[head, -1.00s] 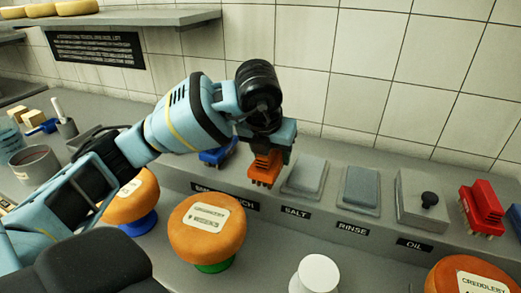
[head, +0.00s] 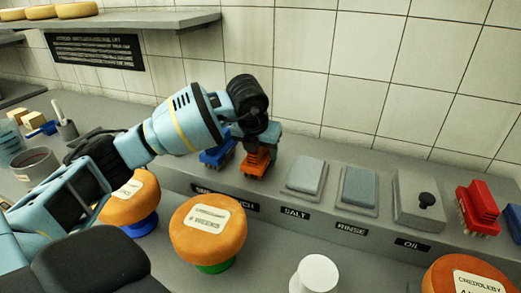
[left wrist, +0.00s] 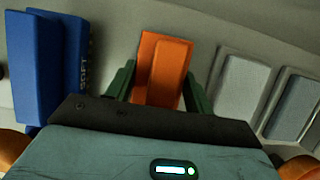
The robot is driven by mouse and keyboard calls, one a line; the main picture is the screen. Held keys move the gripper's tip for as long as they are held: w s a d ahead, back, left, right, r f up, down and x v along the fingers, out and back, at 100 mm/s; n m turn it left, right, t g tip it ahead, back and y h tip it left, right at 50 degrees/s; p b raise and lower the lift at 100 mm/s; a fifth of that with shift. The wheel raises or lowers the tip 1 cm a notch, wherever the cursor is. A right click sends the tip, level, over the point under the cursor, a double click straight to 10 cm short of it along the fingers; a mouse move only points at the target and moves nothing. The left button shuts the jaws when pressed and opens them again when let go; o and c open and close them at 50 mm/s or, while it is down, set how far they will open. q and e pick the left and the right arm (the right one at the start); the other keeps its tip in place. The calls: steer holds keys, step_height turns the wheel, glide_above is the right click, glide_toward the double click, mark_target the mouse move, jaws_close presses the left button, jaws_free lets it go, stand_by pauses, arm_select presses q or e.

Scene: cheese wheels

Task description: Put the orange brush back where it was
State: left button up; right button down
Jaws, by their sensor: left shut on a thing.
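The orange brush (head: 256,163) is at the back ledge in the head view, bristles down, just right of a blue brush (head: 218,151). My left gripper (head: 262,146) is shut on the orange brush from above. In the left wrist view the orange brush (left wrist: 162,70) sits between the two green fingers, with the blue brush (left wrist: 36,65) apart to its left. The brush appears at or very near the ledge top; I cannot tell whether it touches. My right gripper is not in view.
The salt pad (head: 305,175), rinse pad (head: 358,188) and oil box (head: 420,198) stand to the right on the ledge. A red brush (head: 480,210) is farther right. Cheese wheels (head: 208,228) stand on stands in front. A tiled wall is behind.

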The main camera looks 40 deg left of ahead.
arm_select(q)
steer(key=shift+f, duration=0.15)
steer(key=o, duration=0.9)
steer(key=shift+f, duration=0.1)
steer(key=shift+o, duration=0.2)
steer(key=v, duration=1.2)
steer(key=shift+r+p, duration=0.2)
steer(key=shift+p, duration=0.1)
